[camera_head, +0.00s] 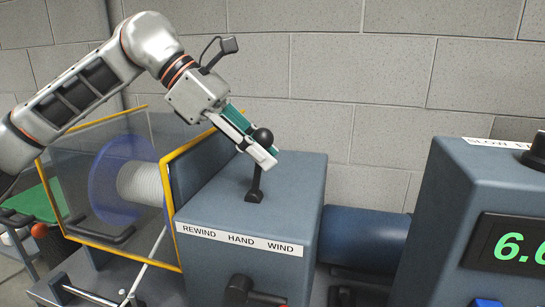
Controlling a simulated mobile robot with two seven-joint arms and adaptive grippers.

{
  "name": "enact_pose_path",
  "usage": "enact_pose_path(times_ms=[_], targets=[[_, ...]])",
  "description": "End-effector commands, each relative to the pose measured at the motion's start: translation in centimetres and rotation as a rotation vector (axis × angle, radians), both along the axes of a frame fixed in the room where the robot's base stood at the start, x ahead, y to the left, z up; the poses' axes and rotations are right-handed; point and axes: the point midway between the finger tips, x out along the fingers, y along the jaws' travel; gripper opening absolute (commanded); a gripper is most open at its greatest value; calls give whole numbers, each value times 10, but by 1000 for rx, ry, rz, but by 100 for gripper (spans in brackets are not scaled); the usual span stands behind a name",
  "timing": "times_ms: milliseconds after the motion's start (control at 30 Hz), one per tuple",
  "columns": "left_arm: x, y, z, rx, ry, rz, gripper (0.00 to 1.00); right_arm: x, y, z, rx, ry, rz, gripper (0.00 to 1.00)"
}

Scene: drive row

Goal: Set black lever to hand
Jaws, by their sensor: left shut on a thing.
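The black lever (256,183) stands on top of a grey-blue machine box, with a round black knob at its upper end. A white label strip (240,240) on the box's front edge reads REWIND, HAND, WIND from left to right. The lever looks nearly upright, above the area of HAND; its exact setting is hard to tell from this angle. My left gripper (262,152) comes in from the upper left and is shut on the black lever just below the knob. The gripper's fingers hide part of the lever's upper shaft. My right gripper is not in view.
A spool (140,182) sits behind a clear guard with a yellow frame (171,215) at left. A second black handle (250,291) is on the box's front. A blue cylinder (365,240) joins a right-hand box with a green display (515,246). A block wall stands behind.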

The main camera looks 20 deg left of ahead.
Motion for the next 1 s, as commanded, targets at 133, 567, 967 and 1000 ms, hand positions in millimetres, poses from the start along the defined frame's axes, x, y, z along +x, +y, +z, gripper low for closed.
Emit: enact_pose_path(times_ms=[133,567,967,1000], targets=[[1,9,-3,-80,5,3,0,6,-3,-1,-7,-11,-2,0],[0,17,1,-163,0,1,0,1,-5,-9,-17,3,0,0],[0,16,1,-162,0,0,40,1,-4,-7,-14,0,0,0],[0,16,1,-162,0,0,40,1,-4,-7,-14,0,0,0]])
